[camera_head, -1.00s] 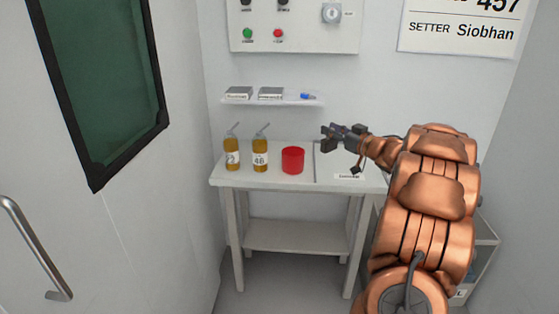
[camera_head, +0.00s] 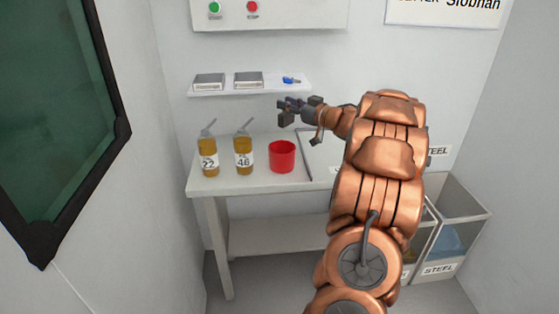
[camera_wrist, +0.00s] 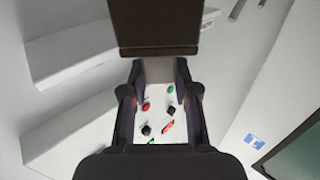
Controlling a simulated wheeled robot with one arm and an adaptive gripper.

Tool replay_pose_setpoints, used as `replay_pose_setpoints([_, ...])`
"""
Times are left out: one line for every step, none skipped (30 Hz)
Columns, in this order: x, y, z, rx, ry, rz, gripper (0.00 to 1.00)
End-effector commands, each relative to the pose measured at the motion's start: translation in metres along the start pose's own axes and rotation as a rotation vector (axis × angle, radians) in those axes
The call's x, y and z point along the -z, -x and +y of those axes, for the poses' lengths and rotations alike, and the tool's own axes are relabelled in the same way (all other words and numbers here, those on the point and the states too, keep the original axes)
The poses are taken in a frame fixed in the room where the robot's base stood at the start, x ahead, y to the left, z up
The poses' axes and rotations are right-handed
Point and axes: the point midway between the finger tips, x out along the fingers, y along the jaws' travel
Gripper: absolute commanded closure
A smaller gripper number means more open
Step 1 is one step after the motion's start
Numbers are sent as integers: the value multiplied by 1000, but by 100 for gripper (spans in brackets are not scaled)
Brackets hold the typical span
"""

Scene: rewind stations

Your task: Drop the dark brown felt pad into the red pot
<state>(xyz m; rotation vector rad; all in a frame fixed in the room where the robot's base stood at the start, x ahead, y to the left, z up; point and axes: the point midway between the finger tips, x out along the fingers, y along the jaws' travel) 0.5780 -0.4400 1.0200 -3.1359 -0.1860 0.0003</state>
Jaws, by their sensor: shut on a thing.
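The red pot (camera_head: 282,157) stands upright on the white table, right of two amber bottles. My gripper (camera_head: 287,111) is above the pot in the head view, near the shelf's front edge; how far it is from the pot in depth is hard to tell. In the wrist view a dark brown flat piece, the felt pad (camera_wrist: 155,25), spans the fingertips at the top. My gripper (camera_wrist: 160,75) is shut on it. In the head view I cannot tell the pad from the dark fingers. The pot does not show in the wrist view.
Amber bottles labelled 22 (camera_head: 208,160) and 46 (camera_head: 244,158) stand left of the pot. A narrow shelf (camera_head: 225,92) above holds two grey boxes and a small blue item (camera_head: 291,80). Bins (camera_head: 455,235) stand at the right.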

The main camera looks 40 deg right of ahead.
Motion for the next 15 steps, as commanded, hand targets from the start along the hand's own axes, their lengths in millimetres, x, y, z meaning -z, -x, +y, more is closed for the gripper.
replay_pose_setpoints([-8,0,0,0,0,0,100])
replay_pose_setpoints([-10,0,0,0,0,0,100])
replay_pose_setpoints([-14,0,0,0,0,0,100])
replay_pose_setpoints([-17,0,0,0,0,0,100])
replay_pose_setpoints([-20,0,0,-1,0,0,100])
replay_pose_setpoints([-24,1,0,-1,0,0,100])
replay_pose_setpoints([-27,1,1,-1,0,0,100])
replay_pose_setpoints([-30,1,1,-2,0,0,100])
replay_pose_setpoints([-34,1,1,-2,0,0,100])
replay_pose_setpoints([-37,1,1,-3,0,0,100])
replay_pose_setpoints([-40,1,2,-3,-1,1,100])
replay_pose_setpoints([-43,2,2,-4,-1,1,100])
replay_pose_setpoints([-45,2,2,-4,-1,1,100])
replay_pose_setpoints([-47,2,2,-4,0,1,100])
replay_pose_setpoints([-49,2,2,-4,0,1,100])
